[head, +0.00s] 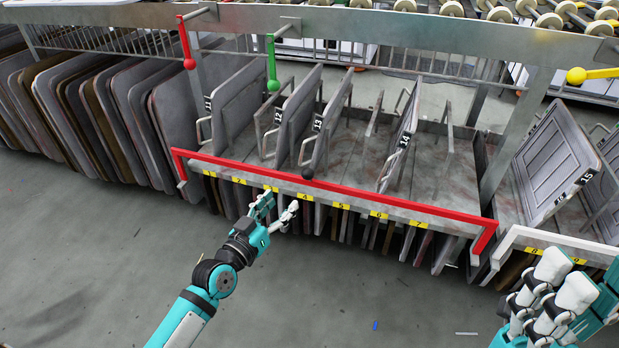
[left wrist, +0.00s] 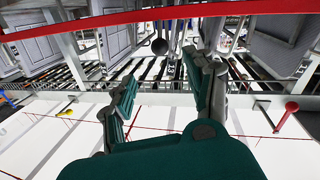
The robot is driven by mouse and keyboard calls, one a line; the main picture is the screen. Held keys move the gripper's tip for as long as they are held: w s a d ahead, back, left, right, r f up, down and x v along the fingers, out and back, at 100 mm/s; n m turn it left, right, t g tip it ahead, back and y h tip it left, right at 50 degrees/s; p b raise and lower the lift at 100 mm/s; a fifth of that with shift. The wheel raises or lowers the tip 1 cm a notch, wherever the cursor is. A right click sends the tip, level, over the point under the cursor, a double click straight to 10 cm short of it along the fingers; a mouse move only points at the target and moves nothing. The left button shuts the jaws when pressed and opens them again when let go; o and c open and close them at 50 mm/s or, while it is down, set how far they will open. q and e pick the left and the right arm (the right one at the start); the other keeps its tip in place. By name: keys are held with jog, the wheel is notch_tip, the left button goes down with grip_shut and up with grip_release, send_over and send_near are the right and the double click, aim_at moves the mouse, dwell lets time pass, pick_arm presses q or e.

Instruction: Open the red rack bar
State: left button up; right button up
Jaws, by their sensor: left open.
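The red rack bar (head: 345,188) runs along the front edge of the rack, with short bent ends at left and right. A dark round knob (head: 307,174) sits on it near the middle. In the left wrist view the bar (left wrist: 90,23) crosses the top, and a dark ball (left wrist: 159,46) shows just below it. My left gripper (head: 278,212) is open and empty, just in front of and below the bar, left of the knob. In the left wrist view its fingers (left wrist: 165,90) are spread apart. My right gripper (head: 562,285) is at the lower right, away from the red bar; its opening is unclear.
Grey panels numbered 11 to 14 stand in the rack (head: 350,150) behind the bar. A red lever (head: 185,45) and a green lever (head: 271,65) hang from the upper beam. A white bar (head: 560,240) fronts the neighbouring rack at right. The floor (head: 110,250) in front is mostly clear.

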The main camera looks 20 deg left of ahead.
aim_at(304, 178)
pick_arm(q)
jog(key=b+x, duration=0.3)
jog(key=x, duration=1)
jog(key=shift+w+d+f, duration=0.1)
jog(key=shift+w+f, duration=0.05)
jog(key=shift+c, duration=0.4)
grip_shut()
